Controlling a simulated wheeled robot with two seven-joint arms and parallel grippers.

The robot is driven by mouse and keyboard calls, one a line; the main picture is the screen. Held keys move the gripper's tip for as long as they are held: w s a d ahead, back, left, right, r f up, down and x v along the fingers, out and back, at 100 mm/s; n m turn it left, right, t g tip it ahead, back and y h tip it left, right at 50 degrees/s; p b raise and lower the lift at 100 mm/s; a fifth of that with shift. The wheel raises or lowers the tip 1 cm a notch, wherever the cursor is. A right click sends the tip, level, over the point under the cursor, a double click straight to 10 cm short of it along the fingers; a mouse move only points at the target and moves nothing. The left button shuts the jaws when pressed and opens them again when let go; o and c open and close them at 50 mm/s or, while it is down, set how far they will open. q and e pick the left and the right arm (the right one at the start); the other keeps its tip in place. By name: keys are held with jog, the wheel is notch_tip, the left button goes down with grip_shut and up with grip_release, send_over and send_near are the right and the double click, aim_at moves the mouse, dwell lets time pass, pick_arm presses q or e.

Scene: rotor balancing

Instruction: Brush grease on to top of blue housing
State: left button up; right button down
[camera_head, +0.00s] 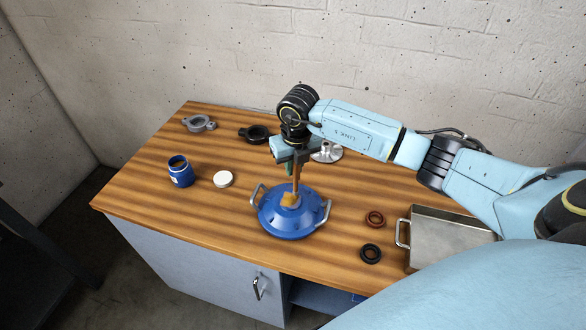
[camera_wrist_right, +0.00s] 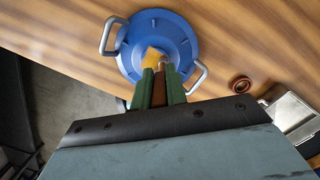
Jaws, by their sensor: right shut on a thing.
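The blue housing (camera_head: 291,222) sits on the wooden table, a round lid-like body with a metal handle on each side. It also shows in the right wrist view (camera_wrist_right: 172,25). My right gripper (camera_head: 293,163) is above it, pointing down, shut on a brush (camera_head: 296,181) with a brown handle. The brush's yellowish tip (camera_head: 289,201) is at the top centre of the housing; whether it touches cannot be told. In the right wrist view the brush tip (camera_wrist_right: 151,57) shows over the housing. An open blue jar (camera_head: 180,173) stands at the left. My left gripper is not in view.
A white lid (camera_head: 223,179) lies beside the jar. A grey clamp (camera_head: 199,123), a black ring part (camera_head: 254,133) and a silver flanged part (camera_head: 327,152) lie at the back. A red ring (camera_head: 375,219), a black ring (camera_head: 370,253) and a metal tray (camera_head: 450,217) are at the right.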

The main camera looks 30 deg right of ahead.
jog(key=shift+w+d, duration=0.1)
jog(key=shift+a, duration=0.2)
dwell(0.4)
jog(key=shift+s+a+p, duration=0.85)
jog(key=shift+s+a, duration=0.2)
jog(key=shift+w+d, duration=0.2)
jog(key=shift+d, duration=0.05)
jog(key=shift+w+d+b, duration=0.85)
jog(key=shift+d+b, duration=0.1)
jog(key=shift+d, duration=0.05)
jog(key=shift+s+a, duration=0.25)
dwell(0.6)
jog(key=shift+s+a+p, duration=0.8)
jog(key=shift+a+p, duration=0.05)
jog(key=shift+a, duration=0.1)
dwell(0.4)
jog(key=shift+w+d+b, duration=0.95)
jog(key=shift+w+d, duration=0.1)
jog(key=shift+d, duration=0.15)
